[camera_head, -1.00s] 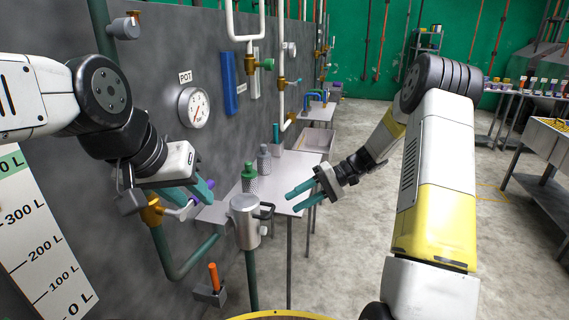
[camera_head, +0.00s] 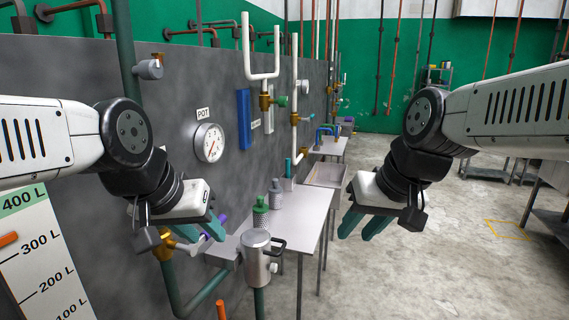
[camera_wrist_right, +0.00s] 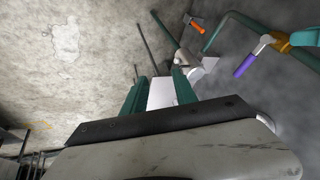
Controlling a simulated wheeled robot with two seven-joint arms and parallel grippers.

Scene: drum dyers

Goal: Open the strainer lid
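The strainer (camera_head: 257,262) is a silver cylinder on a teal pipe, with a black handle at its upper right side. Its round lid (camera_head: 256,238) lies flat on top and looks closed. My left gripper (camera_head: 205,232) is left of the strainer near the wall, its teal fingers apart and empty. My right gripper (camera_head: 361,228) is right of the strainer, pointing down, open and empty. In the right wrist view its two fingers (camera_wrist_right: 159,92) are apart, and a silver body, likely the strainer (camera_wrist_right: 187,65), shows beyond them.
A purple-handled valve (camera_head: 214,227) is close to my left gripper. The grey wall with a gauge (camera_head: 209,142) bounds the left.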

